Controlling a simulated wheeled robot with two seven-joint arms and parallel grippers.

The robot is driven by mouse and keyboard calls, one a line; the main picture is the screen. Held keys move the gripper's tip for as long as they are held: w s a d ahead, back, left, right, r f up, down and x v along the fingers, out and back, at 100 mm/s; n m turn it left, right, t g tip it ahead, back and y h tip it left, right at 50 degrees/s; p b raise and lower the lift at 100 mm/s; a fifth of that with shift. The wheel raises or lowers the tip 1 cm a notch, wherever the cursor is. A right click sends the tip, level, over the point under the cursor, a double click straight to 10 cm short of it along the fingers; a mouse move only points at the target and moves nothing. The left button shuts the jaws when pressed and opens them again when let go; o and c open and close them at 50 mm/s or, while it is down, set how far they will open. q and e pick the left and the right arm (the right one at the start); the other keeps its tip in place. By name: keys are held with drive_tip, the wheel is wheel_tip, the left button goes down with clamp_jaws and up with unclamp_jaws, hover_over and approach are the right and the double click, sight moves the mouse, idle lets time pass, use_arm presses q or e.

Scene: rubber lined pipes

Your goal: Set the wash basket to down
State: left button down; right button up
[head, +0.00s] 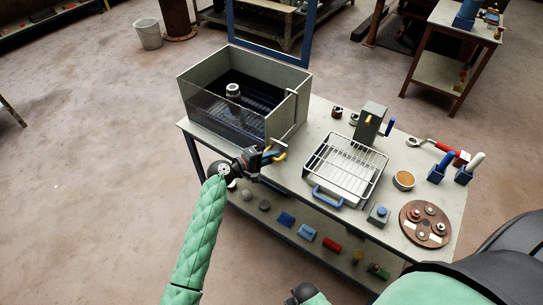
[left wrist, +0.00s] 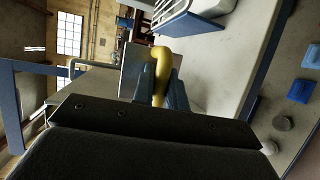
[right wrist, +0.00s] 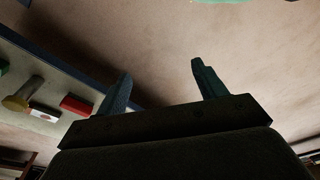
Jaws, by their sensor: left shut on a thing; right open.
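The wash tank (head: 197,92) is an open grey box with a clear front, at the left end of the bench. Inside it is a dark gridded floor that looks like the wash basket (head: 262,104), with a pale round part (head: 232,90) on it. I cannot tell the basket's exact height. A yellow handle (head: 280,156) shows at the tank's front right corner. My left gripper (head: 270,153) is shut on this handle, which also shows between its fingers in the left wrist view (left wrist: 160,78). My right gripper (right wrist: 162,82) is open and empty, low in front of the bench.
A wire rack (head: 345,165) with a blue handle stands right of the tank. A lower shelf (head: 318,248) holds several small parts.

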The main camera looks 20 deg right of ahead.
use_arm(q)
drive_tip(key=shift+s+a+f, duration=0.1)
drive_tip(key=shift+f, duration=0.5)
use_arm(e)
drive_tip(key=shift+a+r, duration=0.2)
drive_tip(key=shift+r, duration=0.9)
use_arm(q)
drive_tip(key=shift+f, duration=0.1)
drive_tip(key=c, duration=1.7)
unclamp_jaws()
use_arm(e)
drive_tip(key=shift+f, duration=0.1)
